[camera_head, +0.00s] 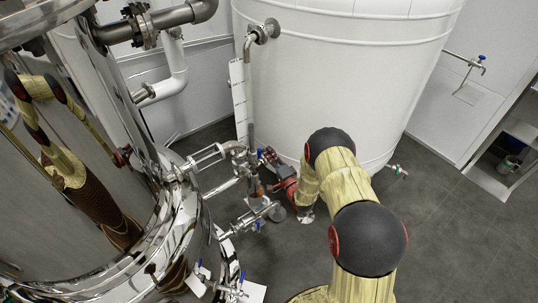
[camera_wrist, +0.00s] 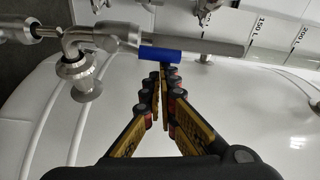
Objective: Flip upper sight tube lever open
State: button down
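In the wrist view, a blue lever (camera_wrist: 160,55) lies sideways across a steel valve fitting (camera_wrist: 85,40), beside a grey tube (camera_wrist: 215,48). My gripper (camera_wrist: 160,76) points at the lever from below. Its yellow and black fingers come nearly together at the tips, with nothing seen between them. The tips are at or very near the lever's lower edge; I cannot tell if they touch. In the head view, my gripper (camera_head: 272,158) is beside the upper sight tube valve (camera_head: 238,152); a small blue part (camera_head: 261,153) shows there. The arm partly hides this spot.
A white scale panel (camera_head: 238,95) stands beside the large white tank (camera_head: 335,75). A lower valve (camera_head: 255,215) with blue handles sits beneath. A polished steel vessel (camera_head: 170,235) and pipes crowd the left. The dark floor (camera_head: 455,235) at right is clear.

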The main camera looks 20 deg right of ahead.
jog(key=shift+s, duration=0.1)
dwell(0.5)
jog(key=s+d, duration=0.2)
jog(key=s, duration=0.9)
jog(key=shift+s+f, duration=0.2)
jog(key=shift+s, duration=0.15)
